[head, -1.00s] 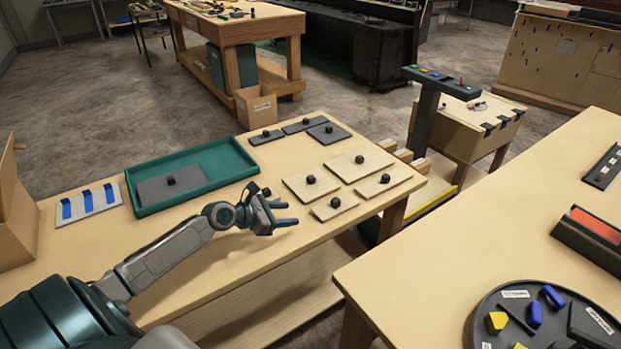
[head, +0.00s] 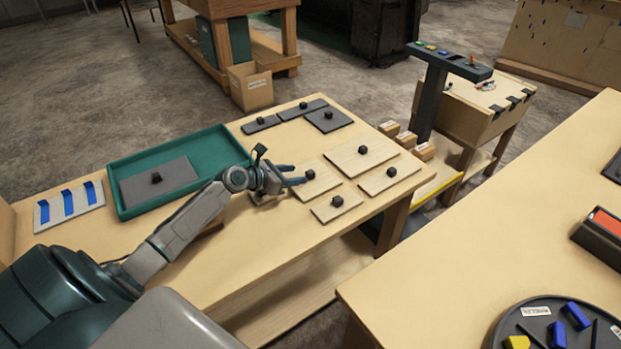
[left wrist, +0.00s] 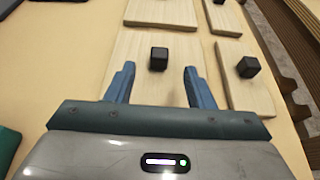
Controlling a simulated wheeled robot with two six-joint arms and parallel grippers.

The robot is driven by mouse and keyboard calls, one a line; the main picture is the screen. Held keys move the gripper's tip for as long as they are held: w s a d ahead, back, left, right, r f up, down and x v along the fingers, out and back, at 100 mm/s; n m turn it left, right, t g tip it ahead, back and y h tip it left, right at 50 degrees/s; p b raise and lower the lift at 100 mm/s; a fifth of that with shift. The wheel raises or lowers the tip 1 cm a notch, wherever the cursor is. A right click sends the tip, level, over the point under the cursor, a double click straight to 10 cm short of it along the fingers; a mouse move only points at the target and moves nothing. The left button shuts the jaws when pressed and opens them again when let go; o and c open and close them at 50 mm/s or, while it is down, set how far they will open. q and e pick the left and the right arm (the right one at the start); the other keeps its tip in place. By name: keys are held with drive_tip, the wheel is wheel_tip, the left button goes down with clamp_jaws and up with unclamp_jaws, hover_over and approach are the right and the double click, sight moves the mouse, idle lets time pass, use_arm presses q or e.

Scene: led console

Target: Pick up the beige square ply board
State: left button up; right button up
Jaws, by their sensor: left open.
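Several beige ply boards with black knobs lie on the right part of the work table. One beige board (head: 322,187) is at my left gripper (head: 291,175); its left part is hidden by the hand. The others are a large board (head: 362,153), a right board (head: 390,176) and a small front board (head: 336,208). The slant makes it hard to tell which is truly square. In the left wrist view, my open left gripper (left wrist: 158,72) points at the nearest board's black knob (left wrist: 158,58), which shows centred between the fingertips. My right gripper is out of view.
Grey boards (head: 328,120) lie behind the beige ones. A green tray (head: 118,190) holds a grey board (head: 158,182). A plate with blue strips (head: 69,205) lies at left. A dark console post (head: 432,100) stands beyond the table's right end.

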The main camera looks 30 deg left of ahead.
sight(307, 173)
use_arm(q)
drive_tip(key=shift+w+d+f, duration=0.15)
drive_tip(key=shift+w+f, duration=0.1)
drive_tip(key=shift+w, duration=0.4)
drive_tip(key=x, duration=0.3)
drive_tip(key=shift+w+d+p, duration=0.15)
drive_tip(key=shift+d+p, duration=0.1)
drive_tip(key=shift+p, duration=0.1)
drive_tip(key=shift+w+f, duration=0.2)
drive_tip(key=shift+w, duration=0.05)
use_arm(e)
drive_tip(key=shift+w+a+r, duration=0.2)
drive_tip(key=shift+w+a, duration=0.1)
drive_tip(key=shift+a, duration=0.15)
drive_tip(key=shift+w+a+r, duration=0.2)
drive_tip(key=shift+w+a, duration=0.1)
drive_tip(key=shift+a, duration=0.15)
use_arm(q)
drive_tip(key=shift+c, duration=0.5)
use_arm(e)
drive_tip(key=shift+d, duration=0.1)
use_arm(q)
clamp_jaws()
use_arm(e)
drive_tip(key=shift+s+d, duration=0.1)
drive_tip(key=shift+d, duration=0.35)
